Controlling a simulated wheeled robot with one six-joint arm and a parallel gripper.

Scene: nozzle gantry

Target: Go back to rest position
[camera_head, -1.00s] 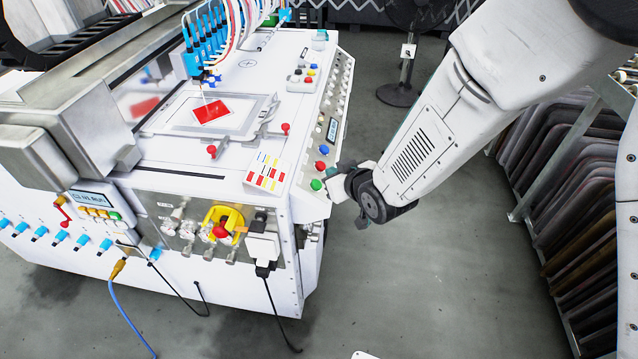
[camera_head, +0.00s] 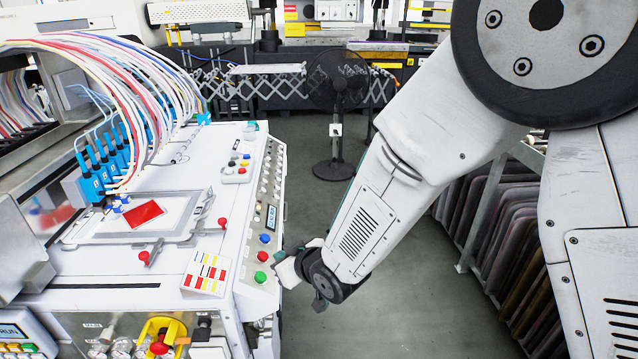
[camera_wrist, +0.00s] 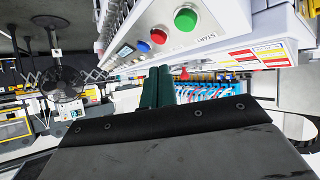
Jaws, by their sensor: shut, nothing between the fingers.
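My gripper (camera_wrist: 158,87) shows in the wrist view as two dark green fingers side by side, shut with nothing between them. In the head view my arm reaches down to the right front corner of the white machine (camera_head: 150,270), and the gripper end (camera_head: 318,303) hangs just right of its button panel. The fingers are mostly hidden there. The panel carries a green button (camera_head: 260,277), a red button (camera_head: 262,256) and a blue button (camera_head: 264,238). The wrist view shows the green button (camera_wrist: 186,19) above the fingertips, beside a START label; the fingers look apart from it.
A black standing fan (camera_head: 338,85) is on the floor behind. A rack of dark panels (camera_head: 490,225) stands at the right. A folding lattice barrier (camera_head: 225,85) crosses the back. Grey floor between machine and rack is clear.

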